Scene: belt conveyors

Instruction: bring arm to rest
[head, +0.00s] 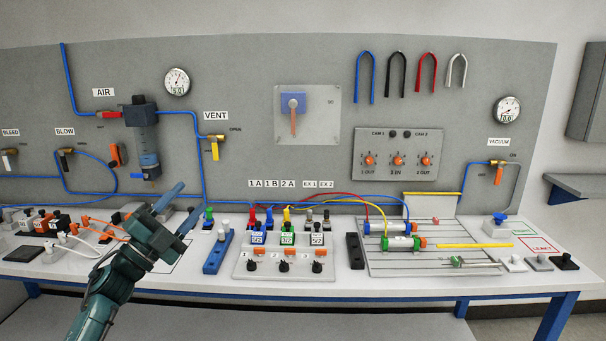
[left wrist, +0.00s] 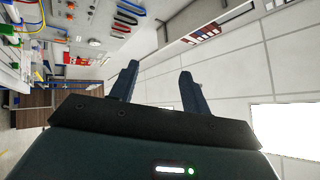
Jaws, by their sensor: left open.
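My left gripper (head: 178,207) is raised over the left part of the bench in the head view, with its two blue fingers spread and nothing between them. My teal left arm comes in from the bottom left. In the left wrist view the gripper (left wrist: 160,85) is also open and empty, in front of a pale tiled surface, with the bench scene turned on its side at the left. My right gripper is not in view.
The white bench (head: 200,285) carries a valve block (head: 285,262) and a cylinder plate (head: 425,262). The grey panel (head: 240,130) behind holds gauges, a filter unit (head: 145,145) and blue tubing. Connectors (head: 45,220) with orange and white leads lie at the left.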

